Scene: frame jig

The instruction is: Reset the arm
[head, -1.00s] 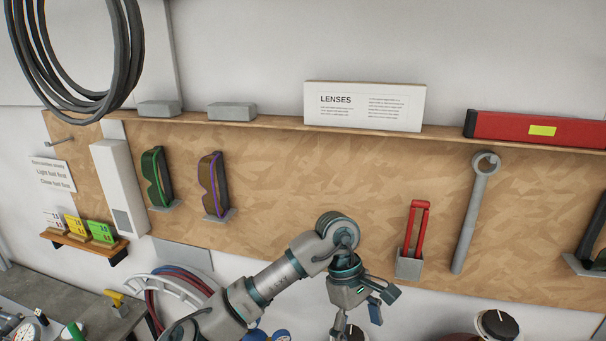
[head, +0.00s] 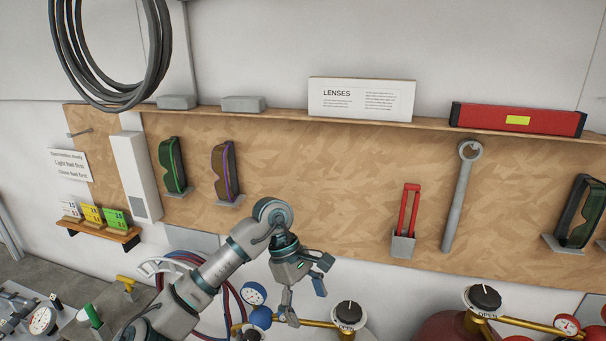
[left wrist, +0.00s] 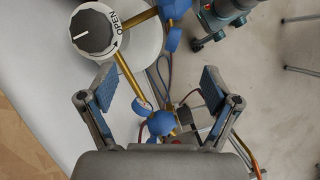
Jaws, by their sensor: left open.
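My left arm comes in from the lower left in the head view, bent at the elbow, with its left gripper (head: 304,302) hanging down in front of the board. In the left wrist view the two blue-padded fingers of this gripper (left wrist: 158,95) are spread wide, with nothing between the pads. Beyond them a black knob marked OPEN (left wrist: 92,30), a brass pipe and a blue handle show below. In the head view a like knob (head: 349,314) is right of the gripper, apart from it as far as I can tell.
Behind the arm is a wooden board (head: 320,190) with goggles (head: 172,166), a red striker (head: 409,208) and a wrench (head: 461,195). Gauges and a red cylinder (head: 455,328) stand along the bottom. A hose coil (head: 110,50) hangs at upper left.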

